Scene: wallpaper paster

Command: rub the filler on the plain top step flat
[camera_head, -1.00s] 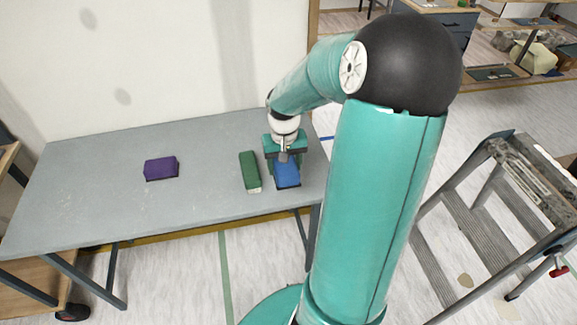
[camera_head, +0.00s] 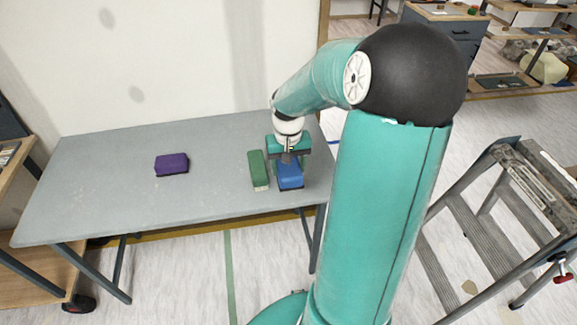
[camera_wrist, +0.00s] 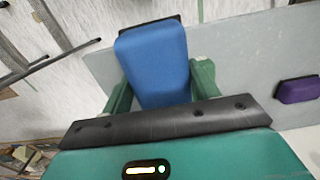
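A blue block (camera_head: 290,175) with a dark base is at the right end of the grey table. My gripper (camera_head: 289,160) is over it, with its fingers down on both sides. In the wrist view the blue block (camera_wrist: 155,65) sits between the two teal fingers (camera_wrist: 160,85), which appear to touch its sides. I see no clear gap under the block. A stepladder (camera_head: 515,165) stands at the right, its worn top step (camera_head: 535,175) partly cut by the picture edge. I cannot make out filler on it.
The grey table (camera_head: 100,205) also holds a green block (camera_head: 258,170) close left of the blue one and a purple block (camera_head: 171,164) farther left. A wall stands behind it. A shelf cart (camera_head: 30,270) is at the left. Floor shows between table and ladder.

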